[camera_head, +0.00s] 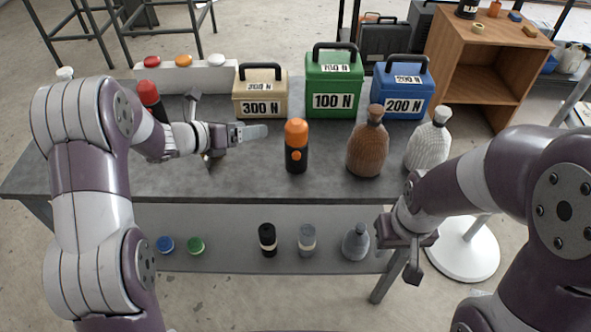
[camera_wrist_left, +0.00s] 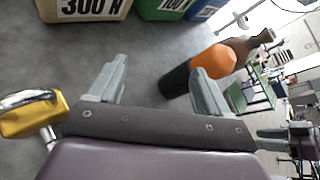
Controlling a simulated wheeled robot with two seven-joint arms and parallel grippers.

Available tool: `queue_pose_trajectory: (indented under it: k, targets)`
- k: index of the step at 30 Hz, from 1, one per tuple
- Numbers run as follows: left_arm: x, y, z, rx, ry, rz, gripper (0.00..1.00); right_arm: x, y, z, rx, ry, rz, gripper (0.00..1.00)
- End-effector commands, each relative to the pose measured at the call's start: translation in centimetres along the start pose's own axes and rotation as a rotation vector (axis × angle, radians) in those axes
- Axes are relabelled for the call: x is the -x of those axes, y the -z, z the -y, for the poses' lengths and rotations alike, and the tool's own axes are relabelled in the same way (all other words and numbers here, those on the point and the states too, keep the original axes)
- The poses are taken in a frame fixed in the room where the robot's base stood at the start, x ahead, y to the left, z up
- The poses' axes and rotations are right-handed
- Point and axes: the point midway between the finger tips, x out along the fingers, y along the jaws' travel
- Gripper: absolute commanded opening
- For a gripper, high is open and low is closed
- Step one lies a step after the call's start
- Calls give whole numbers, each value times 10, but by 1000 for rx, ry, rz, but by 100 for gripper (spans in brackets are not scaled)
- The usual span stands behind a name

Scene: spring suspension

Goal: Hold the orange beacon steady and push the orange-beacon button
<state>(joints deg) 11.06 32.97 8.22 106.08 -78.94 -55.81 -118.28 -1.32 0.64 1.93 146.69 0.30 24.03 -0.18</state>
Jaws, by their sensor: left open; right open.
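The orange beacon (camera_head: 296,145) stands upright on the grey table, with an orange dome, a black body and a small orange button (camera_head: 297,155) on its front. My left gripper (camera_head: 243,138) is open and empty, just left of the beacon and apart from it. In the left wrist view the orange dome (camera_wrist_left: 215,60) shows past one finger of the left gripper (camera_wrist_left: 160,78), which partly covers it; the button is hidden there. My right gripper (camera_head: 405,255) is open and empty, low at the right, beyond the table's front edge.
A red-topped beacon (camera_head: 150,97) stands behind my left arm. Beige (camera_head: 260,104), green (camera_head: 320,98) and blue (camera_head: 404,105) weight cases line the back. Brown (camera_head: 367,150) and white (camera_head: 428,145) bottles stand right of the beacon. A white button box (camera_head: 205,78) is at back left.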

Motion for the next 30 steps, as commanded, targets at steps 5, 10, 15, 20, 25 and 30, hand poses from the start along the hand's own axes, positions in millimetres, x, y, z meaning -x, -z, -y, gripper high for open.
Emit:
queue_pose_trajectory:
  k: [5, 10, 15, 20, 25, 30]
  targets:
    - [-14, 55, 4, -464, 292, -4, 79, -39, -4, 0, 0, 0, -1, 43]
    - [-15, 65, 12, -592, 385, 10, 79, -40, -4, 0, 0, 0, -1, 43]
    - [-38, 67, 24, -594, 389, 9, 79, -37, -4, 0, 0, 0, -1, 43]
    - [-67, 70, 34, -593, 387, 9, 79, -36, -4, 0, 0, 0, -1, 43]
    - [-93, 78, 40, -595, 384, 10, 79, -66, -8, 0, 0, 0, 0, 43]
    - [-102, 75, 46, -593, 383, 10, 79, -72, -8, 0, 0, 0, -1, 43]
